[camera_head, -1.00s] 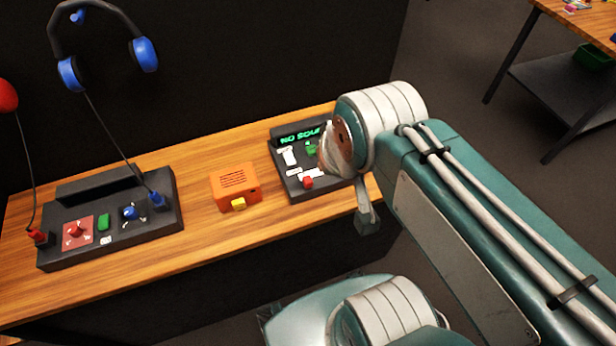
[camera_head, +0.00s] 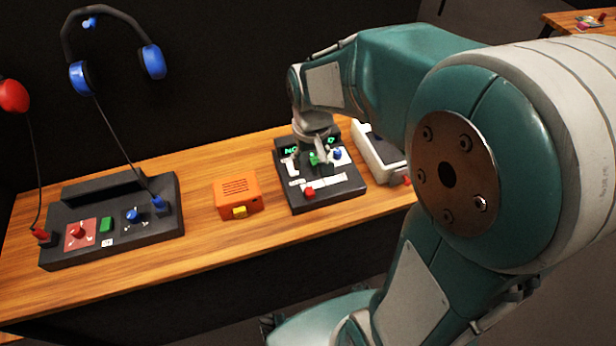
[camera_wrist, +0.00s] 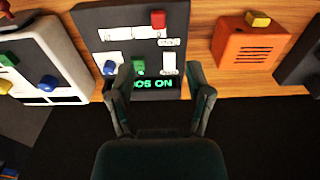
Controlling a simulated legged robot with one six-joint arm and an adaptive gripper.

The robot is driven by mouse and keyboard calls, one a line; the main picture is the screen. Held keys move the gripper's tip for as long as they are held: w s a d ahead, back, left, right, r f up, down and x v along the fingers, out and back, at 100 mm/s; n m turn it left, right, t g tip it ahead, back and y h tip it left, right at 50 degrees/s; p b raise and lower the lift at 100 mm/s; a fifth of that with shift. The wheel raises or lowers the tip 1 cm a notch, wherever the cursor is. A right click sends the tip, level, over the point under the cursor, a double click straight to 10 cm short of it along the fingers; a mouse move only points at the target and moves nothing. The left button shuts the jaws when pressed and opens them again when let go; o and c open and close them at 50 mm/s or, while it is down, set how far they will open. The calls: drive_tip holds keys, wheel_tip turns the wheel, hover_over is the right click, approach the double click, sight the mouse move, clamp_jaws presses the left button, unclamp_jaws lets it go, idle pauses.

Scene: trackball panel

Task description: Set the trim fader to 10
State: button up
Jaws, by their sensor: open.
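The dark trackball panel (camera_head: 291,203) stands on the wooden bench and shows upside down in the wrist view (camera_wrist: 95,22). It carries a red cap (camera_head: 310,192), a green cap (camera_head: 314,159), a blue knob (camera_head: 338,154), white label strips and a green-lit display, partly hidden by my gripper. The red cap (camera_wrist: 158,18), green cap (camera_wrist: 138,66) and blue knob (camera_wrist: 109,67) also show in the wrist view. I cannot read which one is the trim fader. My gripper (camera_wrist: 160,70) is open and empty, its fingers spread over the panel's display end.
An orange box (camera_head: 237,190) with a yellow button is left of the panel. A white device (camera_head: 378,158) stands close on its right. A black console (camera_head: 160,220) and hanging headphones (camera_head: 150,60) are further left. Bare bench lies between console and orange box.

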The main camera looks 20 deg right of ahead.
sight(309, 190)
drive_tip(key=shift+g, duration=0.3)
drive_tip(key=f, duration=0.8)
drive_tip(key=w+f, duration=0.1)
drive_tip(key=f, duration=0.4)
drive_tip(key=shift+d, duration=0.1)
drive_tip(key=shift+r, duration=0.1)
clamp_jaws()
